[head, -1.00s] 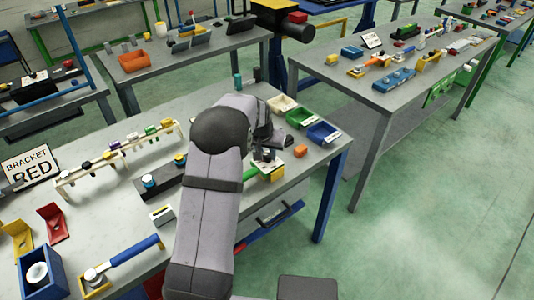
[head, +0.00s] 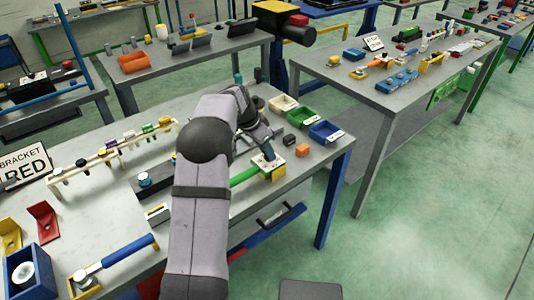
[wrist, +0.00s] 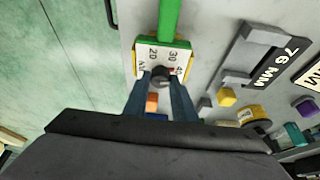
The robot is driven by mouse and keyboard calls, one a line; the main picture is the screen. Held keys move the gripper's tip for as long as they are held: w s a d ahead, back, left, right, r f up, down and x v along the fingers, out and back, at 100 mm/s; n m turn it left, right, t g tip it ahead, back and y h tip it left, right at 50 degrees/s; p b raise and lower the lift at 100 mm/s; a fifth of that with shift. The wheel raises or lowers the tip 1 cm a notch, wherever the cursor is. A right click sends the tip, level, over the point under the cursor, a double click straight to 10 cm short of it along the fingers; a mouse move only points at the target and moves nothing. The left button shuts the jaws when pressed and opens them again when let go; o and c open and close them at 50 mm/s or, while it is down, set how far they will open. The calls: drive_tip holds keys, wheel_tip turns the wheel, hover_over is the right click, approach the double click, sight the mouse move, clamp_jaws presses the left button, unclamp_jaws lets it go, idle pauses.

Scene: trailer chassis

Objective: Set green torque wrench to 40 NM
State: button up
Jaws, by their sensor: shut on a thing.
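The green torque wrench (head: 243,176) lies near the table's right front edge, with its white dial plate (head: 273,173) at the right end. In the wrist view its green handle (wrist: 169,20) runs up from the white dial plate (wrist: 165,54), which carries the numbers 20, 30 and what looks like 40. A dark round knob (wrist: 160,77) sits on the plate, with a small reddish mark by the right-hand number. My gripper (wrist: 160,82) is over the dial, its two fingers shut on the knob from both sides. In the head view my gripper (head: 268,154) points down onto the dial; the fingers partly hide the knob.
White, green and blue bins (head: 304,119) stand behind the dial, with an orange block (head: 303,149) close by. A dark block with a blue-topped knob (head: 145,180) and a rack of tools (head: 115,150) are to the left. The blue wrench (head: 125,252) lies at front left.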

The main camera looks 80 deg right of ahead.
drive_tip(key=shift+m, duration=0.6)
drive_tip(key=o, duration=1)
drive_tip(key=shift+y, duration=0.3)
drive_tip(key=shift+o, duration=0.2)
drive_tip(key=shift+w+r, duration=0.1)
drive_tip(key=b+v, duration=0.2)
drive_tip(key=v, duration=0.5)
drive_tip(key=shift+w, duration=0.1)
